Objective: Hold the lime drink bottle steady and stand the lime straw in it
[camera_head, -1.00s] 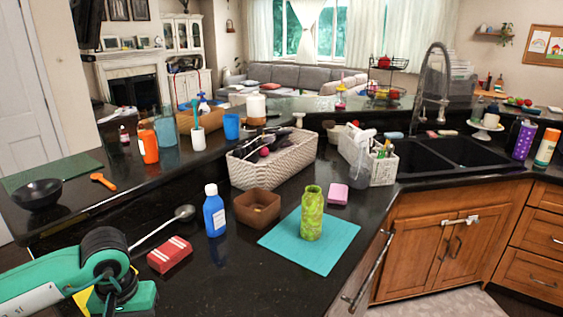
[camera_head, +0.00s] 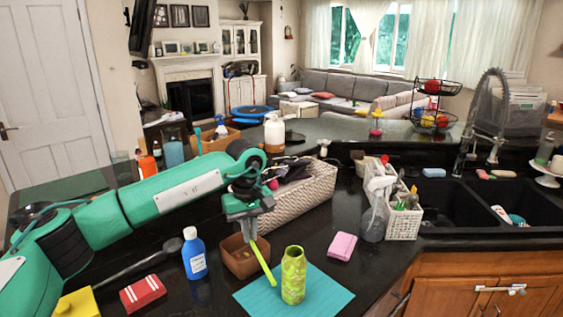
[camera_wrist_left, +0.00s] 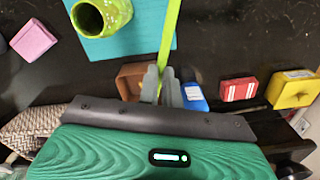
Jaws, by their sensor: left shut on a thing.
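The lime drink bottle (camera_head: 293,277), green-yellow and patterned, stands upright on a teal mat (camera_head: 330,291). Its open mouth shows in the left wrist view (camera_wrist_left: 90,17). My left gripper (camera_head: 249,222) is shut on the lime straw (camera_head: 264,262), which slants down from the jaws to the left of the bottle. The straw is outside the bottle, and I cannot tell whether its lower part touches it. In the left wrist view the straw (camera_wrist_left: 170,35) runs up from the fingers (camera_wrist_left: 160,88), beside the bottle. My right gripper is not in view.
A brown square bowl (camera_head: 240,266) is just behind the straw. A blue bottle (camera_head: 194,254), a red box (camera_head: 142,293) and a yellow block (camera_head: 77,303) stand to the left. A pink block (camera_head: 342,247), woven basket (camera_head: 310,200) and white caddy (camera_head: 403,222) lie behind and right.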

